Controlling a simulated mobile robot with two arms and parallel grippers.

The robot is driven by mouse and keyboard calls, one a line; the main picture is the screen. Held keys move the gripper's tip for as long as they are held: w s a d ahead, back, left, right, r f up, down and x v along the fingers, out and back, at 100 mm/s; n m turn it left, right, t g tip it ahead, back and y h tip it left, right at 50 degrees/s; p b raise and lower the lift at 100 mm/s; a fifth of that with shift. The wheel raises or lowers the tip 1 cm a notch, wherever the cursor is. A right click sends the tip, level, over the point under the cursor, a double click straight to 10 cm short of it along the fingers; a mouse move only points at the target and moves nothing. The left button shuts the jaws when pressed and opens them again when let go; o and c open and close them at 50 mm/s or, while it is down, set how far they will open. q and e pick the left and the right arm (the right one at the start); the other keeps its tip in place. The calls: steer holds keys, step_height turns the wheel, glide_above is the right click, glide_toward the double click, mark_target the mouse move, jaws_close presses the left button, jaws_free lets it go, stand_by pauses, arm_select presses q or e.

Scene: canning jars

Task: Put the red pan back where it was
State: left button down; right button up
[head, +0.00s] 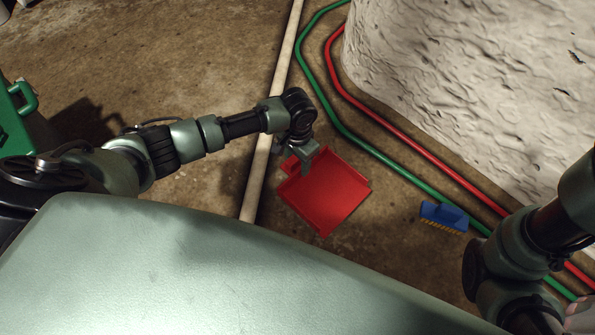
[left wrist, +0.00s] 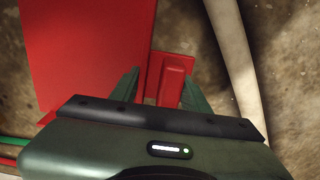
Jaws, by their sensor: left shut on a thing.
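The red pan (head: 327,194) is a flat dustpan with raised edges, over the brown floor right of the pale pipe. My left gripper (head: 299,160) is at its upper left end, shut on the handle. In the left wrist view the red pan (left wrist: 85,50) fills the upper left. Its short handle (left wrist: 174,78) lies between the two fingers of my left gripper (left wrist: 160,90). I cannot tell whether the pan rests on the floor or hangs just above it. My right arm shows at the right, but its gripper is not visible.
A blue brush (head: 444,214) with yellow bristles lies right of the pan. Green (head: 372,152) and red (head: 405,143) pipes run beside a rough white wall (head: 470,75). A pale pipe (head: 262,160) crosses the floor. A green case (head: 18,115) is at far left. Upper-left floor is mostly clear.

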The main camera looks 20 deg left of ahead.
mark_target(297, 168)
arm_select(q)
step_height(297, 168, down, 4)
steer(key=b, duration=0.3)
steer(key=shift+f, duration=0.1)
steer(key=c, duration=0.7)
jaws_free()
